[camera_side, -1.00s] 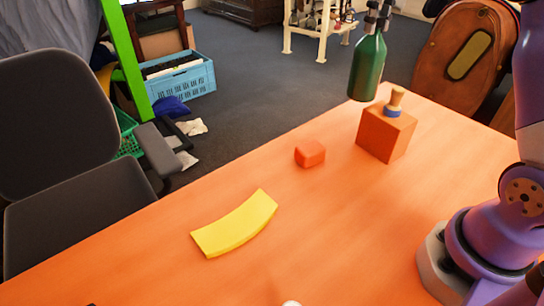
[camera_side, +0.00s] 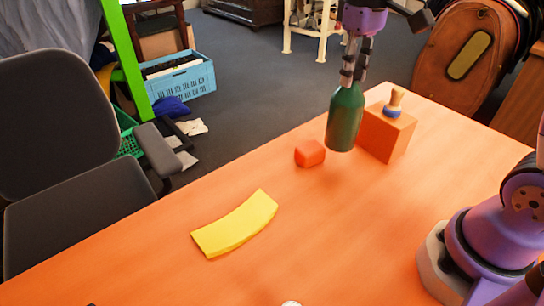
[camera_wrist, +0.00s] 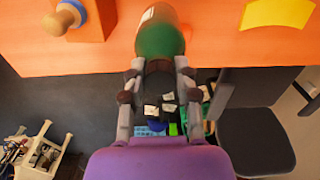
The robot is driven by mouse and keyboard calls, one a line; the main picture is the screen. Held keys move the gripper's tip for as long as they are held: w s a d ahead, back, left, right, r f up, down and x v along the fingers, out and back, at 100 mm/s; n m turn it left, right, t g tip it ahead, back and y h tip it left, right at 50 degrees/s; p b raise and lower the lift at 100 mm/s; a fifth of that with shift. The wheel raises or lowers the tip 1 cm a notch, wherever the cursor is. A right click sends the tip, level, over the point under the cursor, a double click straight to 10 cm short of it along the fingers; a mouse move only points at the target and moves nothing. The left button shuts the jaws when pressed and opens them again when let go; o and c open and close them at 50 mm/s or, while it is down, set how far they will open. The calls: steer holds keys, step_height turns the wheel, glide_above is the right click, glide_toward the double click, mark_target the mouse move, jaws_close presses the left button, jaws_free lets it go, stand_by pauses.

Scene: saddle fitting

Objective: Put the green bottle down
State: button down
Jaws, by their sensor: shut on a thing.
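The green bottle (camera_side: 345,118) hangs upright in my gripper (camera_side: 354,66), which is shut on its neck. In the side view the bottle is in front of and left of the orange block, partly overlapping it. Its base appears above the table, but the exact gap is hard to tell. In the wrist view the bottle (camera_wrist: 160,36) extends from between the fingers of my gripper (camera_wrist: 158,72), over the table edge area.
An orange block (camera_side: 386,135) with a small wooden-and-blue knob (camera_side: 394,103) stands right of the bottle. A curved yellow piece (camera_side: 236,224) lies nearer. The table's (camera_side: 350,230) front middle is clear.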

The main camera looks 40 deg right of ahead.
steer(key=s+d+f, duration=0.2)
steer(key=d, duration=0.2)
steer(key=s+a+r+n, duration=0.4)
steer(key=s+a+n, duration=1)
steer(key=a+n, duration=0.3)
step_height(320, 180, down, 8)
steer(key=a, duration=0.1)
steer(key=shift+s+a+r+m, duration=0.15)
steer(key=shift+r+m, duration=0.1)
steer(key=shift+m, duration=0.15)
steer(key=shift+f, duration=0.1)
steer(key=c, duration=0.6)
jaws_free()
